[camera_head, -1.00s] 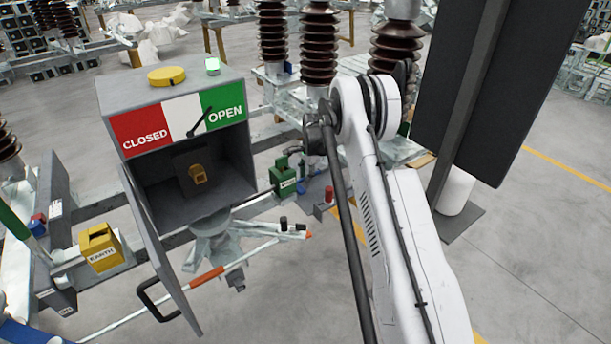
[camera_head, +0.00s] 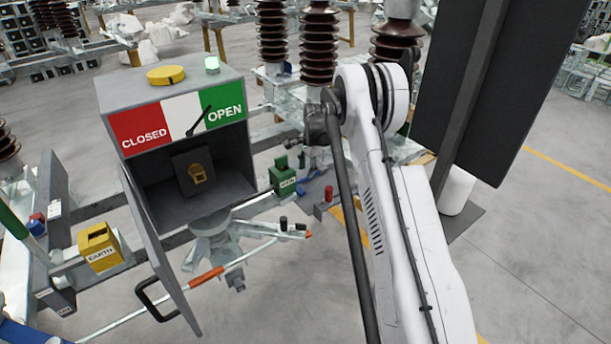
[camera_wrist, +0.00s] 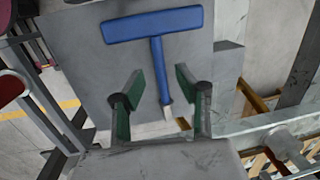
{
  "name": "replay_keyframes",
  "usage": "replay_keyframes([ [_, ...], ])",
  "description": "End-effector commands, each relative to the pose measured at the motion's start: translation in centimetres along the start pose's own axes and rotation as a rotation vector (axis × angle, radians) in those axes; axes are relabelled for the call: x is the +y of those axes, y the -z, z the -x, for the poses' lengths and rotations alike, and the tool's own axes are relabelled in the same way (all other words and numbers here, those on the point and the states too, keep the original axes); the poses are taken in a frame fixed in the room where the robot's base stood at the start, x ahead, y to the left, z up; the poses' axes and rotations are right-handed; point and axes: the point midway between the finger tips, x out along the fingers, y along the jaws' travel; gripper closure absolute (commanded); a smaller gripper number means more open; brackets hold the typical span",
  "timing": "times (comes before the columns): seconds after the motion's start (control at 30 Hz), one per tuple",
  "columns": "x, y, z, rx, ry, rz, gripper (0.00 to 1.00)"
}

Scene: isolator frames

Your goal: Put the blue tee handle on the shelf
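The blue tee handle (camera_wrist: 152,24) shows in the wrist view over a flat grey panel (camera_wrist: 90,65). Its crossbar is at the top, and its stem runs down to a pale metal tip. My gripper (camera_wrist: 160,88) has its two green-padded fingers spread apart. The lower stem and tip appear between the fingers, with gaps on both sides and no visible contact. In the head view small blue parts show beside my arm, too small to identify. My gripper is not clear there. I cannot tell which surface is the shelf.
A grey cabinet (camera_head: 172,82) with a CLOSED/OPEN sign has its door (camera_head: 160,255) hanging open. A yellow EARTH box (camera_head: 99,247) and a green box (camera_head: 284,178) are nearby. Brown insulators (camera_head: 319,45) stand behind. A dark panel (camera_head: 495,80) rises right of my arm.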

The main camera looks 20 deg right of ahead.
Motion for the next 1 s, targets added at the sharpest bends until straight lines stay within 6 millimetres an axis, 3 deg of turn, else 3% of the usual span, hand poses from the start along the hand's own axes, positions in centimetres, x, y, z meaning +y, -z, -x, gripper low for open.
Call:
replay_keyframes([
  [0.3, 0.0, 0.0, 6.0, 0.000, 0.000, -0.001, 0.68],
  [0.63, 0.1, -0.3, 9.2, 0.002, 0.003, 0.011, 0.68],
  [0.77, 0.4, -1.8, 11.8, 0.014, 0.018, 0.060, 0.68],
  [1.0, 2.0, -5.9, 18.3, 0.052, 0.057, 0.205, 0.68],
])
